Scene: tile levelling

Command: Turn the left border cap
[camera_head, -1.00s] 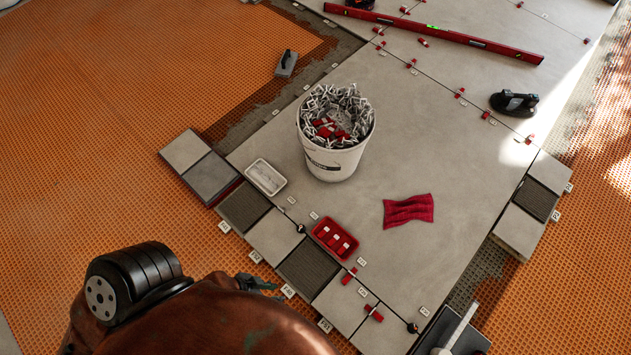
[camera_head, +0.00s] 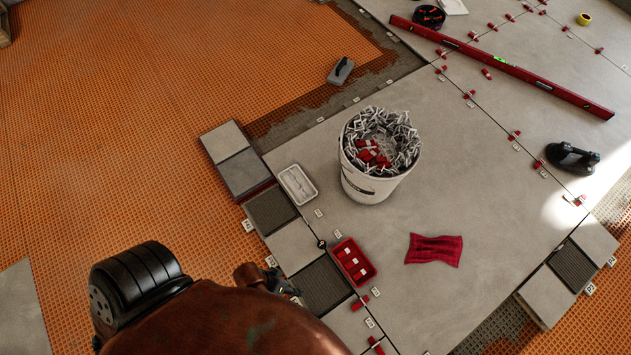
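A small dark round cap (camera_head: 321,243) sits at a joint on the left border, between a pale border tile (camera_head: 294,245) and the large grey floor tile (camera_head: 465,195). The copper-coloured arm comes in at the bottom. Its gripper (camera_head: 284,284), my left one, is small in view and partly hidden behind the arm. It is below and left of the cap, near the dark notched border patch, apart from the cap in the picture. Its fingers are too unclear to tell open from shut. My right gripper is not in view.
A white bucket of clips (camera_head: 372,190), a red tray (camera_head: 353,262), a white tray (camera_head: 297,184) and a red cloth (camera_head: 434,250) stand near the border. A long red level (camera_head: 500,65) lies at the back. Orange matting (camera_head: 130,130) is bare at left.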

